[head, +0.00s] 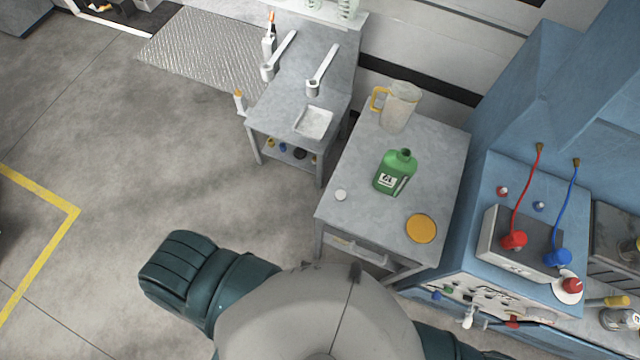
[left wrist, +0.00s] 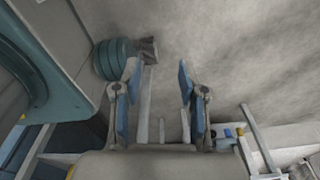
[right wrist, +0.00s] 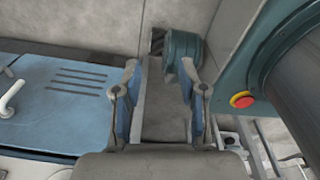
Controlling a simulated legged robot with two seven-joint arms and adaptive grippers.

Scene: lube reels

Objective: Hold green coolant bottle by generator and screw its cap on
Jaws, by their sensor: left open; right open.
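The green coolant bottle (head: 392,180) stands upright on a grey table (head: 440,160), with a dark open mouth and a white label. A small white round cap (head: 340,195) lies flat on the table to its left, near the edge. A flat orange disc (head: 421,228) lies in front of the bottle to the right. My left gripper (left wrist: 157,85) is open and empty over the floor in the left wrist view. My right gripper (right wrist: 160,85) is open with nothing held in the right wrist view. Neither gripper shows in the head view, and neither wrist view shows the bottle.
A clear pitcher (head: 400,108) with a yellow handle stands behind the bottle. A blue generator (head: 515,185) with red and blue cables stands to the right. Open floor lies left.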

